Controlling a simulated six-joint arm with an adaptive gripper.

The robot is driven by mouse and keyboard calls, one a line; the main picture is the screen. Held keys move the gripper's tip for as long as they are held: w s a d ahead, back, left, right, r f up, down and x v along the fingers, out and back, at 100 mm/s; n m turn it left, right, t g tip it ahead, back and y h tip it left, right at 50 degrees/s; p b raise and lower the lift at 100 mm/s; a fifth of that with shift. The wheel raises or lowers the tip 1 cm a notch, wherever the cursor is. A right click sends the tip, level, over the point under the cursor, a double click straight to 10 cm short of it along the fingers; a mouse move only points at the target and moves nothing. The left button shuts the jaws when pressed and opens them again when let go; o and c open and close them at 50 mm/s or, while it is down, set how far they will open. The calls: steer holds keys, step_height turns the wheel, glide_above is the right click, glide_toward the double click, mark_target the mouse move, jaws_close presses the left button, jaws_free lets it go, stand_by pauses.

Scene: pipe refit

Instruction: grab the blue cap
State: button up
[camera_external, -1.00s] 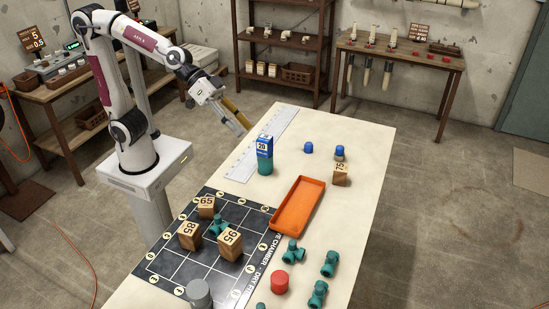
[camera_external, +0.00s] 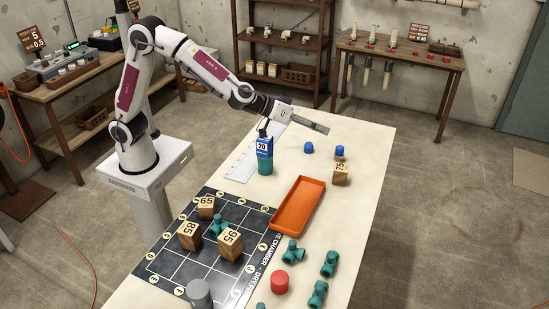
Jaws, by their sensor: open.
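A small blue cap (camera_external: 308,147) lies on the pale table toward its far end. A second blue cap-like piece (camera_external: 340,150) shows just behind the wooden block marked 75 (camera_external: 341,175); whether it rests on something there is hard to tell. My gripper (camera_external: 297,131) is open and empty, above the far part of the table. It is up and to the left of the first blue cap and apart from it. The fingertips are small in this view, so their exact height is unclear.
A teal piece with a blue-and-white part marked 20 (camera_external: 264,150) stands upright just below my gripper. An orange tray (camera_external: 276,228), wooden blocks on a black grid mat (camera_external: 196,262), and several teal fittings (camera_external: 330,263) lie nearer. Bare table surrounds the first cap.

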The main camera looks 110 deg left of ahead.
steer(key=a+f+n+g+y, duration=0.2)
steer(key=a+f, duration=0.3)
steer(key=a, duration=0.1)
steer(key=n+g+y, duration=0.4)
steer(key=n+g, duration=0.1)
steer(key=g, duration=0.4)
glide_toward(308, 146)
steer(key=shift+a+f, duration=0.85)
steer(key=shift+f, duration=0.2)
steer(key=shift+x, duration=1.3)
steer(key=shift+r+x, duration=0.15)
steer(key=shift+x, duration=1.15)
steer(key=shift+r+x, duration=0.15)
steer(key=shift+x, duration=1.1)
steer(key=shift+a, duration=0.2)
steer(key=shift+c, duration=0.4)
